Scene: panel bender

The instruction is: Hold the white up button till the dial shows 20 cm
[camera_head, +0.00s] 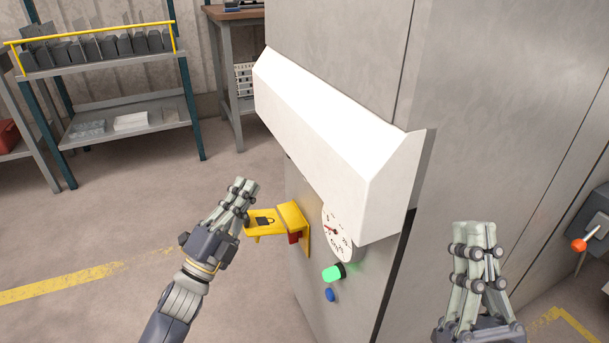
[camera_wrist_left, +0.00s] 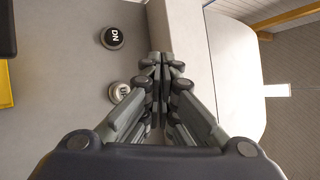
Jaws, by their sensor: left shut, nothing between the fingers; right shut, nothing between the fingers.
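The white up button (camera_wrist_left: 119,92) shows in the left wrist view on a grey panel, close beside my left gripper's fingers. The black DN button (camera_wrist_left: 112,38) is above it in that picture. Neither button shows in the head view. My left gripper (camera_wrist_left: 166,58) is shut and empty; I cannot tell if it touches the panel. In the head view my left gripper (camera_head: 245,184) is just left of the yellow bracket. The white dial (camera_head: 337,235) has a red needle towards the upper left; its numbers are too small to read. My right gripper (camera_head: 478,230) is shut and empty at the right.
The yellow bracket (camera_head: 265,221) with a padlock sign juts from the machine, with a red part (camera_head: 294,238) under it. A lit green button (camera_head: 333,273) and a blue button (camera_head: 330,295) sit below the dial. A white hood (camera_head: 330,130) overhangs them. Floor at left is clear.

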